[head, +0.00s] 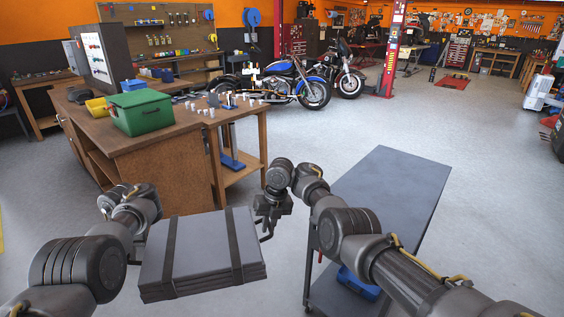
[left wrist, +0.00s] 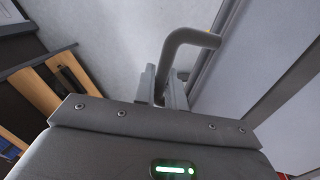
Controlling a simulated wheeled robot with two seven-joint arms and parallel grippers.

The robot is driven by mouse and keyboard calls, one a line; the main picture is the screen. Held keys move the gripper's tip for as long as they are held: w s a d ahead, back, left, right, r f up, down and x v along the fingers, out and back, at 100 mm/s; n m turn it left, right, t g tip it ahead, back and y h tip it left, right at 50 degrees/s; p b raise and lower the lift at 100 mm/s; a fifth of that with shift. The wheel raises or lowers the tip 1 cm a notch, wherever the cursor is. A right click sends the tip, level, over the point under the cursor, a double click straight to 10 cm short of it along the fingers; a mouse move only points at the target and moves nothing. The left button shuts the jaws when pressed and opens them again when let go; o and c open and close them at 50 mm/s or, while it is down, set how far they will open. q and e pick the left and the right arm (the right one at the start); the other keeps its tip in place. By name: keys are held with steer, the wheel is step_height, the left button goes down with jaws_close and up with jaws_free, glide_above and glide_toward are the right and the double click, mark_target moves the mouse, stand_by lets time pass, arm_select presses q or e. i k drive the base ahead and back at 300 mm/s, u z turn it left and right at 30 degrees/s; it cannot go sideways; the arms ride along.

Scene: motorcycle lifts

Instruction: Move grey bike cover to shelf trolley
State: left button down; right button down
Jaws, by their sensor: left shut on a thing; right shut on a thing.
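The grey bike cover (head: 200,250) is a folded flat bundle with two dark straps, held up roughly level in front of me in the head view. My left gripper (head: 135,258) is shut at its left side; its fingers are mostly hidden there. In the left wrist view the fingers (left wrist: 163,88) close on a bent grey handle (left wrist: 178,48). My right gripper (head: 268,226) is shut on a handle at the cover's right side. The shelf trolley (head: 390,185) has a bare dark grey top and stands to the right of the cover, partly behind my right arm.
A blue case (head: 358,283) sits on the trolley's lower shelf. A wooden workbench (head: 165,143) with a green box (head: 141,111) and small metal parts stands ahead on the left. Motorcycles (head: 290,82) stand farther back. Open floor (head: 440,115) lies beyond the trolley.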

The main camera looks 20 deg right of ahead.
mark_target(391, 182)
steer(key=z, duration=0.95)
steer(key=i, duration=1.75)
steer(key=z, duration=0.95)
